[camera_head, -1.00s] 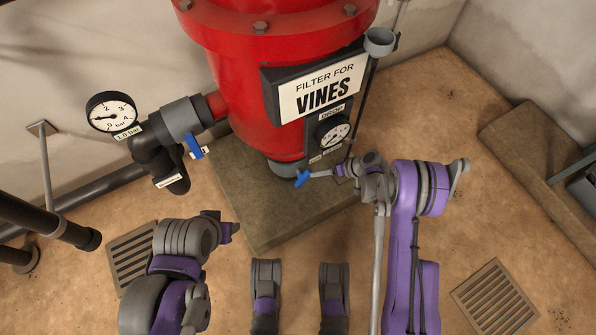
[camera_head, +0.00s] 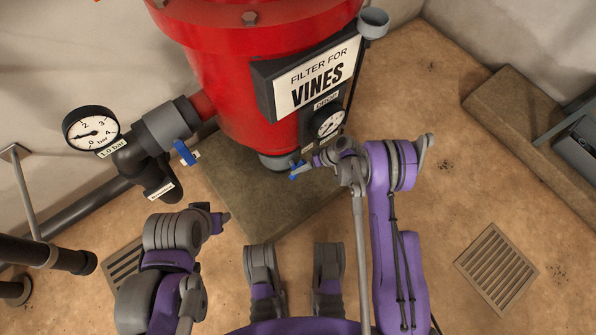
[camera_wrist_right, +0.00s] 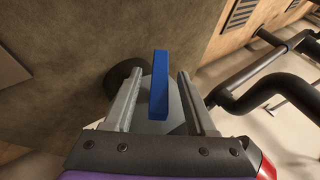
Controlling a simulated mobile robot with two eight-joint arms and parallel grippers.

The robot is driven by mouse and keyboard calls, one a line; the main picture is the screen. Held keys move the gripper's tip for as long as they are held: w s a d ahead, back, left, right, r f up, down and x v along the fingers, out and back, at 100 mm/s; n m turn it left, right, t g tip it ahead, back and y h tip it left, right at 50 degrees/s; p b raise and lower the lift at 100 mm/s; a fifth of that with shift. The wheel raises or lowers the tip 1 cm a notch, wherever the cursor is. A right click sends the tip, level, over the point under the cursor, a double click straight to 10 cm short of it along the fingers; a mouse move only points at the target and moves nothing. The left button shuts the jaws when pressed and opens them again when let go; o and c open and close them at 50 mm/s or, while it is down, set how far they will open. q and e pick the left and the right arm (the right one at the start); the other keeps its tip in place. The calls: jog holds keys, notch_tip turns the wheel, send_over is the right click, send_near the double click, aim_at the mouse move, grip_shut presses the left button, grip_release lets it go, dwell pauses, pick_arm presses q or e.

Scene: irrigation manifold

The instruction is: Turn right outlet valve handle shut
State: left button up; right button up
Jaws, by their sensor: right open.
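A blue valve handle (camera_head: 296,171) shows at the foot of the red filter (camera_head: 240,80), partly hidden by my right gripper (camera_head: 303,167). In the right wrist view the blue handle (camera_wrist_right: 160,84) stands between the two grey fingers of my right gripper (camera_wrist_right: 158,75). The fingers are apart, with a gap on each side of the handle. A second blue handle (camera_head: 184,152) is on the pipe left of the filter, away from both grippers. My left gripper (camera_head: 222,217) hangs at lower left, holding nothing that I can see; its jaw opening is unclear.
A pressure gauge (camera_head: 91,132) stands on the left pipe, and a dial (camera_head: 327,123) is mounted under the VINES sign (camera_head: 317,78). The filter stands on a concrete plinth (camera_head: 240,205). A floor grate (camera_head: 496,264) lies at right. Open floor lies right of my right arm.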

jog(key=shift+x, duration=1.15)
grip_shut()
